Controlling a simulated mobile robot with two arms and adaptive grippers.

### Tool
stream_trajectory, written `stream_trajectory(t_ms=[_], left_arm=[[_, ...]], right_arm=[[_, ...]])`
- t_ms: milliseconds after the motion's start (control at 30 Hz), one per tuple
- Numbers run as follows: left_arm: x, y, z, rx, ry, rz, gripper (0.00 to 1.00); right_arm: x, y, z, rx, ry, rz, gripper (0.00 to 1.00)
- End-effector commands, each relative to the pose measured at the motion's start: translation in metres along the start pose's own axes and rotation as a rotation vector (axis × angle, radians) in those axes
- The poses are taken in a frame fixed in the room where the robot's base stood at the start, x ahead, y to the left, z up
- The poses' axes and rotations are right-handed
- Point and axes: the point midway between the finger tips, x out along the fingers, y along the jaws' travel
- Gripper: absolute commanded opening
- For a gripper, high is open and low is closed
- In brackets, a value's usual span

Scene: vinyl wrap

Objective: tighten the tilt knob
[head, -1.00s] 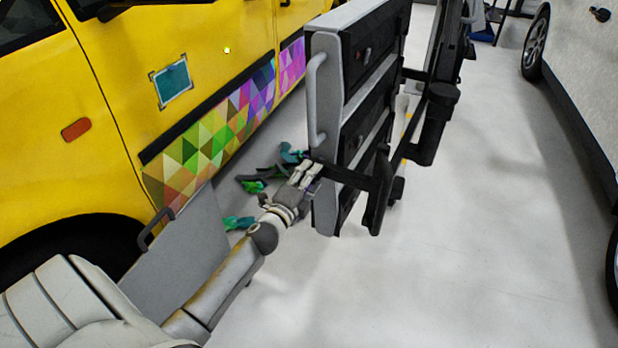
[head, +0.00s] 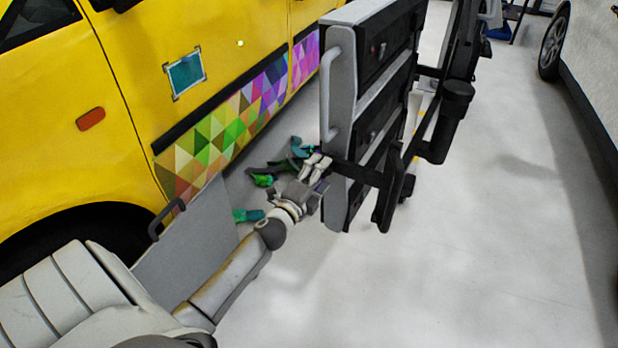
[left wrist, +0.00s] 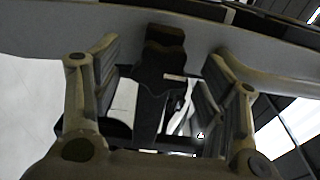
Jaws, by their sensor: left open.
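A tall black-and-grey unit (head: 338,90) with a side handle stands right of centre. A dark bar (head: 357,173) juts from its side by my left gripper (head: 318,166). In the left wrist view, my left gripper (left wrist: 160,62) is open, its two fingers apart. A dark, stepped block (left wrist: 163,65), possibly the tilt knob, shows between and beyond them, in front of a grey panel edge (left wrist: 110,22). I cannot tell whether the fingers touch it. In the head view I cannot make out the knob for certain. My right gripper is not in view.
A yellow van (head: 120,90) with a colourful patterned strip (head: 230,118) fills the left. Teal and green pieces (head: 262,178) lie on the floor beside it. A white vehicle (head: 597,90) stands at the right.

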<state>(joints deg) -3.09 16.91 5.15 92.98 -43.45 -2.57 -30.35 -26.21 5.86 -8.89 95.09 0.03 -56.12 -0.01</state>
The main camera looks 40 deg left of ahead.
Motion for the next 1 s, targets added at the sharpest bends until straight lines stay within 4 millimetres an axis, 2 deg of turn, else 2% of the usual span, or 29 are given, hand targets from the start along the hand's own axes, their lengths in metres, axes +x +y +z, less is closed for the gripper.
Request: stream_trajectory(t_ms=[400,600,733,1000], left_arm=[[-0.075,0.001,0.000,-0.001,0.000,0.003,0.67],[-0.102,0.001,0.000,-0.001,0.000,0.003,0.67],[-0.111,0.001,-0.001,0.000,0.001,0.001,0.67],[-0.113,0.000,0.000,0.001,0.000,0.000,0.67]], right_arm=[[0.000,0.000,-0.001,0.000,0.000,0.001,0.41],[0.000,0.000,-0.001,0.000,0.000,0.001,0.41],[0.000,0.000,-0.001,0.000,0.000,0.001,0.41],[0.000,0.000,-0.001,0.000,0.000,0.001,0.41]])
